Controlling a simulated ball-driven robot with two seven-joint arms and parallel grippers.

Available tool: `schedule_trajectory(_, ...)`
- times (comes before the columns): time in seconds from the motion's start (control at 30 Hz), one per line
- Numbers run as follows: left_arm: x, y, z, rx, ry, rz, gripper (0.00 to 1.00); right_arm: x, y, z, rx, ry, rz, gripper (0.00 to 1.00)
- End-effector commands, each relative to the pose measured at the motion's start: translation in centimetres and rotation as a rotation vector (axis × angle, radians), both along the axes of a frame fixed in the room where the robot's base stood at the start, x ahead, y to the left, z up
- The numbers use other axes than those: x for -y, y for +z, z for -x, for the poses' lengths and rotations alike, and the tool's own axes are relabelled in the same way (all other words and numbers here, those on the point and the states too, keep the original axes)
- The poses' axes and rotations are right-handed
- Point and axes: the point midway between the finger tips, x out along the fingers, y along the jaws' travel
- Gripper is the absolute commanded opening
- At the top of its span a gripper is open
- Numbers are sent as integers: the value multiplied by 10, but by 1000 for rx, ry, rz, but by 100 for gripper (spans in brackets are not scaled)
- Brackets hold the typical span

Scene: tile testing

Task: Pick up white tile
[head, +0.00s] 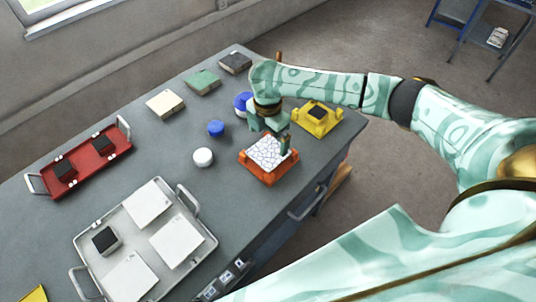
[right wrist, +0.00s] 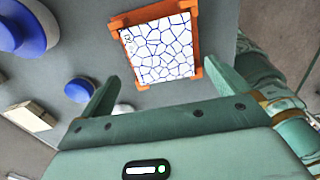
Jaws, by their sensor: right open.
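A white tile with a cracked-line pattern (head: 266,151) lies in an orange holder (head: 267,176) near the table's right edge. In the right wrist view the tile (right wrist: 162,47) shows dark blue lines, with the orange frame (right wrist: 154,12) around it. My right gripper (head: 271,134) is open and hangs close over the holder. In the right wrist view its fingers (right wrist: 166,84) stand apart with nothing between them, and the tile shows beyond them. Plain white tiles (head: 146,206) lie in a light grey tray (head: 205,246) at the front. My left gripper is out of view.
A yellow holder with a dark block (head: 317,117) stands right of my gripper. A white round piece (head: 203,157), a blue one (head: 216,128) and a larger blue one (head: 240,101) stand to the left. A red tray (head: 93,165) and several flat blocks lie farther left and back.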

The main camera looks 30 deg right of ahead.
Motion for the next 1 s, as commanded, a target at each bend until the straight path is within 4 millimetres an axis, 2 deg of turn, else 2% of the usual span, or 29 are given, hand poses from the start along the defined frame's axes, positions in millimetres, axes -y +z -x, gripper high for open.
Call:
schedule_trajectory(0.17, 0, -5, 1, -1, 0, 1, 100, -2, -13, 1, -1, 0, 0, 100)
schedule_trajectory(0.4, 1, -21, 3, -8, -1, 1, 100, -6, -52, 4, -2, 0, 0, 100)
schedule_trajectory(0.63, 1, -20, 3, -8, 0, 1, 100, -5, -54, 3, 1, 1, 1, 100)
schedule_trajectory(0.67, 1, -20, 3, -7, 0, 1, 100, -5, -54, 3, 1, 1, 1, 97)
schedule_trajectory(0.7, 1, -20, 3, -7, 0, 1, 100, -5, -54, 3, 1, 1, 1, 86)
schedule_trajectory(0.8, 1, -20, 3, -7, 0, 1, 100, -5, -54, 3, 1, 1, 1, 62)
schedule_trajectory(1.0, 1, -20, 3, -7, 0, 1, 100, -5, -53, 3, 2, 1, 0, 62)
